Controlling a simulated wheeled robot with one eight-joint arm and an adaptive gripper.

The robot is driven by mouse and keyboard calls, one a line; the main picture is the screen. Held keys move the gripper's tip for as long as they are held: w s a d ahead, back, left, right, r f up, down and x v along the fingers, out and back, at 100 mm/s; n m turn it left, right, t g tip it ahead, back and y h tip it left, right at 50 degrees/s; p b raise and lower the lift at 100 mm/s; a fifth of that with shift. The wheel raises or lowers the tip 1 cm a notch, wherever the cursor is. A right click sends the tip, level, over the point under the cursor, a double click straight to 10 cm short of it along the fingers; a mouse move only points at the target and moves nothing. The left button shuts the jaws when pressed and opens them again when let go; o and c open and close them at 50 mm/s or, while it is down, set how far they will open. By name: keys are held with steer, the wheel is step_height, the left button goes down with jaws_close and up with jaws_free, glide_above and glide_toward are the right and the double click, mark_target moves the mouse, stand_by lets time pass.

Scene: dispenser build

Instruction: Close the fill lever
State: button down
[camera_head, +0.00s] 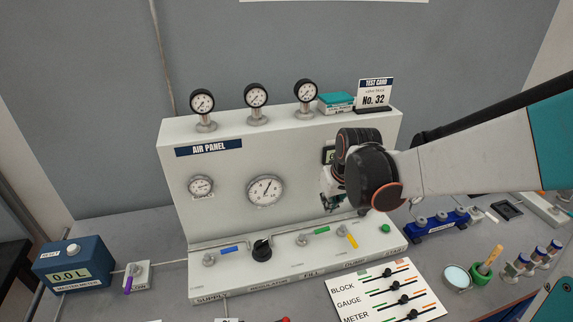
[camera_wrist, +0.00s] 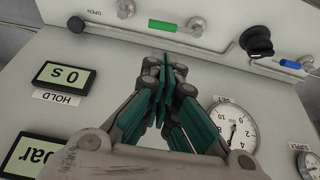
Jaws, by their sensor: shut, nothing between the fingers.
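The fill lever has a green handle (camera_head: 321,230) on a round pivot above the FILL label on the base ledge of the air panel. Its handle points right, roughly along the pipe. In the wrist view the green handle (camera_wrist: 162,25) lies near the top edge, left of its pivot. My gripper (camera_wrist: 166,68) is shut and empty, with its fingertips short of the green handle and apart from it. In the head view my gripper (camera_head: 333,198) is in front of the panel face, above the ledge, and my wrist partly hides it.
On the ledge are a blue-handled lever (camera_head: 229,249), a black regulator knob (camera_head: 262,251), a yellow-handled lever (camera_head: 351,240) and a green button (camera_head: 385,228). A card with sliders (camera_head: 388,291) lies in front.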

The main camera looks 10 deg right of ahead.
mark_target(316, 232)
steer(key=shift+w+d+f+p, duration=0.2)
steer(key=shift+w+f+p, duration=0.1)
steer(key=shift+w+f, duration=0.7)
steer(key=b+x, duration=0.2)
steer(key=x, duration=0.7)
steer(key=shift+f, duration=0.45)
